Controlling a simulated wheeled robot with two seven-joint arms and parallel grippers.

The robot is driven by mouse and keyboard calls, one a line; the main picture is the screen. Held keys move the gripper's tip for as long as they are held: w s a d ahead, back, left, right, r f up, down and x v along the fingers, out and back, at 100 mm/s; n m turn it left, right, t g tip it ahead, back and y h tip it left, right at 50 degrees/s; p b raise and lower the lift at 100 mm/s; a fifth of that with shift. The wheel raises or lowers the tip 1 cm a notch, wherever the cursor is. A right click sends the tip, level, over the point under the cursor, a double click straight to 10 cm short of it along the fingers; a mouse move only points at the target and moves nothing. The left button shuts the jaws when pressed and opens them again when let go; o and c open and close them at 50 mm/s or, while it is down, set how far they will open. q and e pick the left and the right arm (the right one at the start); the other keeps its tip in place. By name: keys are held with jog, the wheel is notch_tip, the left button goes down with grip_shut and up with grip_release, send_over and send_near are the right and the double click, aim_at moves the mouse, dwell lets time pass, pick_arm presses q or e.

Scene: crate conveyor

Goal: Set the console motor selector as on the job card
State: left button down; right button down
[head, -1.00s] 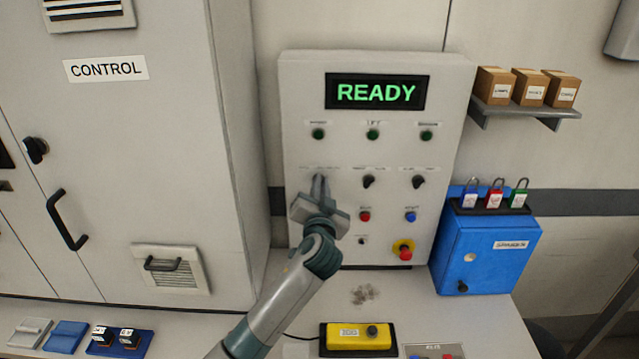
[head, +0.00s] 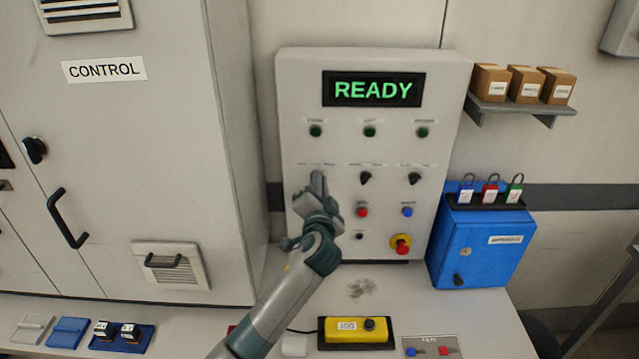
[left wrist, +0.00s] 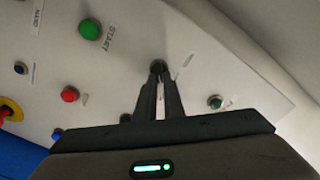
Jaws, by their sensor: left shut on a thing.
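The grey console (head: 440,100) stands upright on the bench, with a lit READY display (head: 373,89). Below its green lamps is a row of selectors. The middle selector (head: 365,178) and right selector (head: 414,178) show as dark knobs. My left gripper (head: 317,182) is at the left end of this row, its fingers shut on the left selector knob, which they mostly hide. In the left wrist view the two fingers (left wrist: 158,90) meet at that dark knob (left wrist: 157,66) on the panel. Selector labels are too small to read in the head view. My right gripper is not in view.
A red button (head: 362,212), a blue button (head: 407,211) and a red emergency stop (head: 401,243) are below the selectors. A blue box (head: 480,245) with padlocks stands at right. A yellow box (head: 357,331) lies on the bench. A tall control cabinet (head: 150,130) borders the left.

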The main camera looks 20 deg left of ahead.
pick_arm(q)
jog(key=c, duration=1.9)
grip_release()
jog(key=shift+o, duration=0.2)
jog(key=shift+s, duration=0.1)
jog(key=b+v, duration=0.4)
jog(key=v, duration=1.3)
jog(key=shift+b, duration=0.4)
jog(key=shift+s+r, duration=0.1)
